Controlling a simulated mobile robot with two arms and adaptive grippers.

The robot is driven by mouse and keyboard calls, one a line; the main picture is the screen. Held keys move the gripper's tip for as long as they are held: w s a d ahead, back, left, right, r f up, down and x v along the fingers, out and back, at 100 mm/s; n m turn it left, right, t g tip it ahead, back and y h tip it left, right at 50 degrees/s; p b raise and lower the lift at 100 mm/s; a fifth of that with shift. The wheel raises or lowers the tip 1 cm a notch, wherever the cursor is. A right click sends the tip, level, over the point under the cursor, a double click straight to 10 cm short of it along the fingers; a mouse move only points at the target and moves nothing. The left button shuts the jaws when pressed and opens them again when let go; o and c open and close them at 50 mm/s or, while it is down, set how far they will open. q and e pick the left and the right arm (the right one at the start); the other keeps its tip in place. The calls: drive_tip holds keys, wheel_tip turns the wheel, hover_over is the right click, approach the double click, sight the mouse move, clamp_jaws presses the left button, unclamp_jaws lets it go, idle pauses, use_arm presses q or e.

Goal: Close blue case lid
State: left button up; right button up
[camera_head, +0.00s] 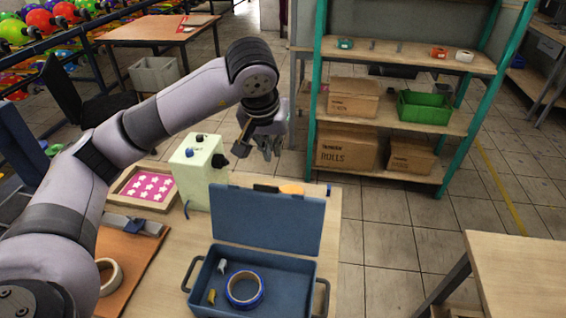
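The blue case (284,286) sits on the wooden workbench near the bottom centre. Its lid (266,222) stands up, open, along the far side. Inside the case lie a roll of blue tape (245,289) and two small items, one whitish and one yellow. My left gripper (268,152) hangs in the air beyond the lid, pointing down, touching nothing that I can see. Its fingers are small and partly overlapping, so their opening is unclear. My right gripper is not in view.
A pale green machine (197,172) stands left of the lid, near a tray with white flower shapes on pink (147,187). An orange item lies behind the lid. A tape roll (108,275) lies on an orange board at left. A shelf (388,118) stands beyond the bench.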

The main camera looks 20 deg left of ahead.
use_arm(q)
drive_tip(key=shift+w+a+r, duration=0.15)
drive_tip(key=shift+a+r, duration=0.05)
drive_tip(key=shift+a, duration=0.1)
clamp_jaws()
wheel_tip(320, 180, down, 8)
drive_tip(key=p, duration=0.5)
